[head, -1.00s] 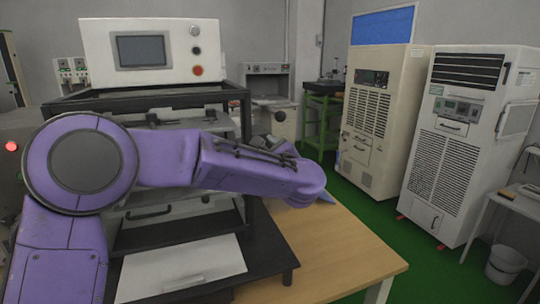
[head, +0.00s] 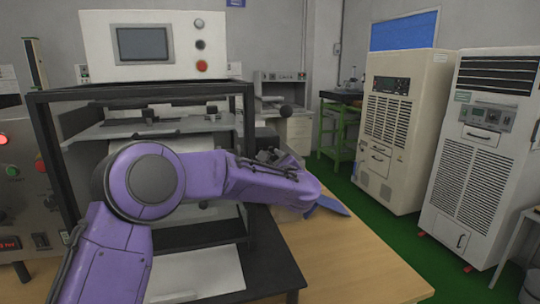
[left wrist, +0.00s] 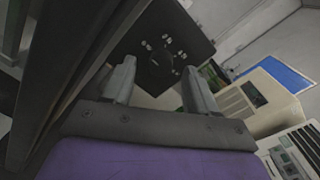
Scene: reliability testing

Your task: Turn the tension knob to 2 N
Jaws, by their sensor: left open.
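In the left wrist view a dark square panel (left wrist: 185,32) carries a small round black knob (left wrist: 162,57) with several white marks around it. I take this to be the tension knob; the marks are too small to read. My left gripper (left wrist: 158,69) is open, its two grey fingers pointing towards the panel, with the knob showing between the tips. I cannot tell how far the tips are from it; nothing is seen held. In the head view my purple left arm crosses in front of the machine and hides the knob. My right gripper is not in view.
A black-framed machine (head: 246,135) with a white control box (head: 100,60) stands at left on a wooden table (head: 350,265). A red-lit box (head: 25,190) stands beside it. A flat blue item (head: 332,205) shows by my arm. Tall cabinets (head: 395,130) stand right.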

